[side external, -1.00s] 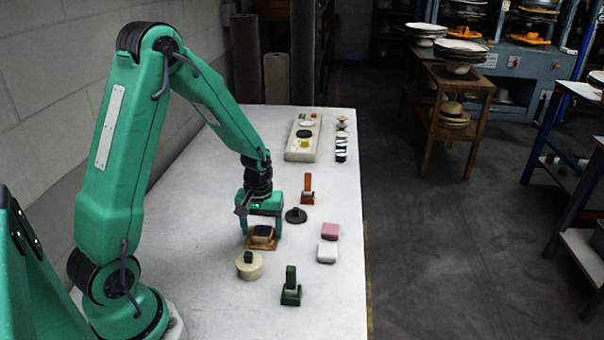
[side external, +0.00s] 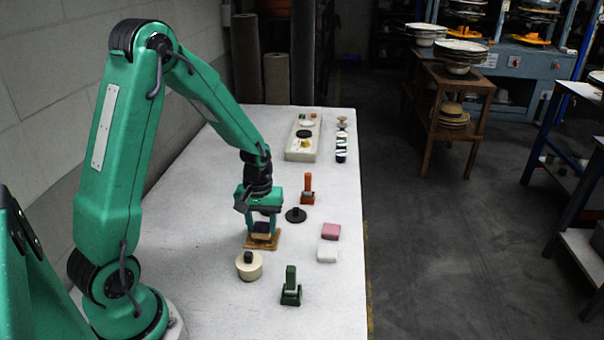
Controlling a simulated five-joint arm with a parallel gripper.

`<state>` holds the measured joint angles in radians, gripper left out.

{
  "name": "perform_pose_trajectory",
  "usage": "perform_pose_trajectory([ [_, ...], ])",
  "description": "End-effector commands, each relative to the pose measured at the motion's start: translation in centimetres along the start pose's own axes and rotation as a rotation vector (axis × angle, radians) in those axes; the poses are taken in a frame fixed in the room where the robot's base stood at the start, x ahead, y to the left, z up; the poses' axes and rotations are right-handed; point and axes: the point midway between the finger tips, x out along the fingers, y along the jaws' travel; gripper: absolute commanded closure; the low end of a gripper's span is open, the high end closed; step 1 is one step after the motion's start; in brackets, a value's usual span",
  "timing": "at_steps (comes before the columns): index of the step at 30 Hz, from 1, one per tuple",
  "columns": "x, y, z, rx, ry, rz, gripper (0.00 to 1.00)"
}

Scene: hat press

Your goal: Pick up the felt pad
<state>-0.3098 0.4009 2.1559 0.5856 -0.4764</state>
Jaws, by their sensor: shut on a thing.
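The felt pad, a small dark block with a tan lower part (side external: 261,228), is between the fingers of my gripper (side external: 261,233). My gripper points straight down and is shut on the pad from both sides, hiding part of it. A flat tan wooden board (side external: 262,243) lies on the table beneath it. I cannot tell for sure whether the pad still touches the board or is slightly above it.
A cream round block with a dark knob (side external: 249,267) stands close in front. A dark disc with a knob (side external: 296,215), an orange tool (side external: 308,190), a green tool (side external: 291,288), and pink (side external: 331,231) and white (side external: 327,252) blocks stand right. A tray (side external: 302,152) lies farther back.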

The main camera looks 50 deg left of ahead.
Motion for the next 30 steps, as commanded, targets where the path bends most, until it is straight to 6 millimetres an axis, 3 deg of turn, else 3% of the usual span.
perform_pose_trajectory([
  [7,-3.2,0.1,-0.1,0.000,0.006,0.003,0.79],
  [21,-7.8,4.4,7.0,0.005,0.003,0.002,0.79],
  [30,-9.5,5.9,9.4,0.002,0.001,0.001,0.79],
])
